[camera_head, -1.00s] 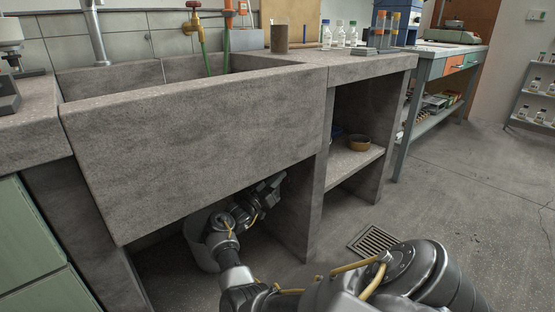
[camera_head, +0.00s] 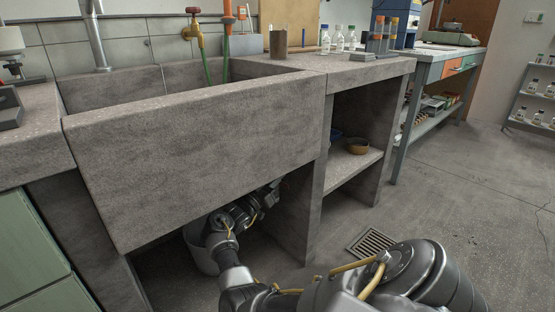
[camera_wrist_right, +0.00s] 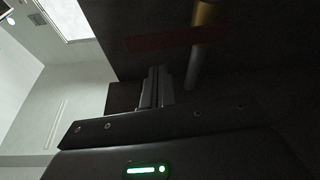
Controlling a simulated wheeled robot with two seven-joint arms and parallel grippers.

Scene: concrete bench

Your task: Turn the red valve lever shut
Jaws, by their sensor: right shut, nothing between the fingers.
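A dark red lever (camera_wrist_right: 163,40) lies across the upper middle of the right wrist view, in deep shadow. Its right end meets a vertical pipe with a brass-coloured part (camera_wrist_right: 203,22). My right gripper (camera_wrist_right: 157,72) is shut and empty, its fingertips just below the lever in the picture. I cannot tell whether they touch it. In the head view my right arm reaches under the sink, and the sink front hides the gripper and the lever. My left gripper is not in view.
The concrete sink (camera_head: 200,145) overhangs my right arm, with a concrete upright (camera_head: 312,200) to its right. A grey bucket (camera_head: 198,250) stands behind the arm. A brass tap (camera_head: 193,30) with a red handle is above the basin. A floor grate (camera_head: 371,242) lies right.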

